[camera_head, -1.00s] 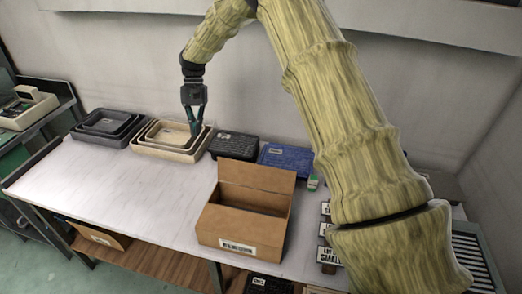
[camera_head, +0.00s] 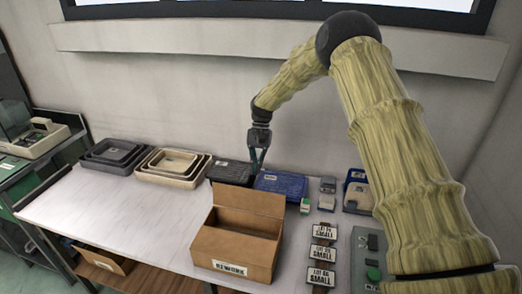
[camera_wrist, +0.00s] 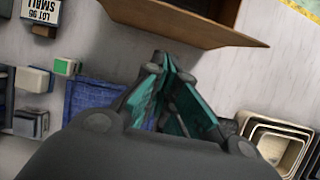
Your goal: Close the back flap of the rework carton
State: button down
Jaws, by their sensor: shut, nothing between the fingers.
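The brown rework carton (camera_head: 232,248) stands on the white table with its top open. Its back flap (camera_head: 249,199) stands up, leaning a little backward, on the far side of the opening. Part of the carton (camera_wrist: 165,18) shows at the top of the wrist view. My gripper (camera_head: 257,168) is behind the carton, above the gap between the black tray and the blue tray, apart from the flap. In the wrist view its teal fingers (camera_wrist: 160,65) come together at the tips with nothing between them.
A black lidded tray (camera_head: 230,172) and a blue tray (camera_head: 282,184) lie behind the carton. Nested beige trays (camera_head: 172,167) and dark trays (camera_head: 113,153) stand left. Small boxes (camera_head: 326,193) and lot labels (camera_head: 323,254) lie right. The table left of the carton is clear.

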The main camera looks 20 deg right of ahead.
notch_tip(320, 180, down, 4)
jog(key=w+p, duration=0.1)
notch_tip(320, 180, up, 3)
jog(key=p, duration=0.2)
send_over(253, 197)
jog(key=w+d, duration=0.2)
jog(key=shift+w+a, duration=0.1)
jog(key=shift+a, duration=0.15)
jog(key=shift+w+a+f+t+h, duration=0.3)
jog(key=shift+w+a+f+t, duration=0.1)
jog(key=shift+w+f+t, duration=0.25)
